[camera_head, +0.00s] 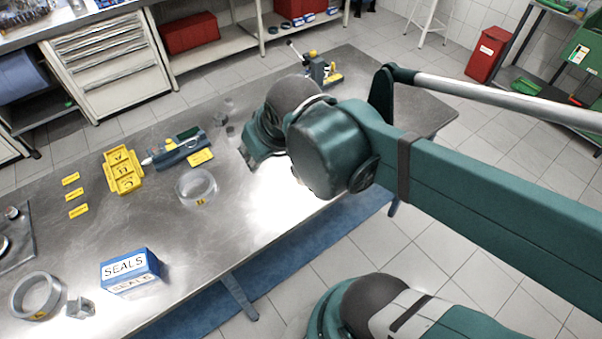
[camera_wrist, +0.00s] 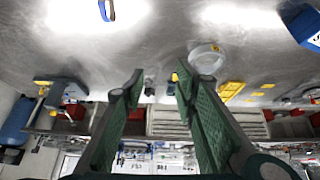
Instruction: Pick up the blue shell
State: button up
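A small curved blue piece (camera_wrist: 104,10), which looks like the blue shell, lies on the metal table at the top edge of the wrist view, in a bright patch of light. It has an orange-brown edge, and part of it may be cut off by the frame. I cannot make it out in the head view, where my arm covers part of the table. My gripper (camera_wrist: 160,72) is open and empty, its two green fingers apart. The blue piece is beyond and to the left of the fingertips in the wrist view. In the head view the fingers are mostly hidden behind my wrist.
On the metal table (camera_head: 90,220) stand a blue-and-white SEALS box (camera_head: 130,284), a clear ring (camera_head: 197,188), a yellow tray (camera_head: 123,171), a blue-grey fixture (camera_head: 182,152) and another fixture (camera_head: 321,70) at the far end. The table's front edge runs below my gripper.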

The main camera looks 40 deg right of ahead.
jog(key=w+d+f+g+p, duration=0.1)
jog(key=d+f+g, duration=0.1)
jog(key=d+f, duration=0.2)
jog(key=d+f+g+p, duration=0.1)
jog(key=d+f+g, duration=0.1)
jog(key=d+f, duration=0.3)
jog(key=w+d+f+g+p, duration=0.1)
jog(key=d+f+g, duration=0.1)
jog(key=d+f, duration=0.2)
jog(key=shift+w+d+f+n, duration=0.3)
jog(key=shift+w+d, duration=0.05)
jog(key=shift+d, duration=0.2)
jog(key=shift+f, duration=0.15)
dwell(0.3)
jog(key=shift+f, duration=1.2)
jog(key=shift+f, duration=0.1)
jog(key=shift+d+f+b, duration=0.1)
jog(key=shift+f+b, duration=0.55)
jog(key=shift+f, duration=1.85)
jog(key=shift+c, duration=0.4)
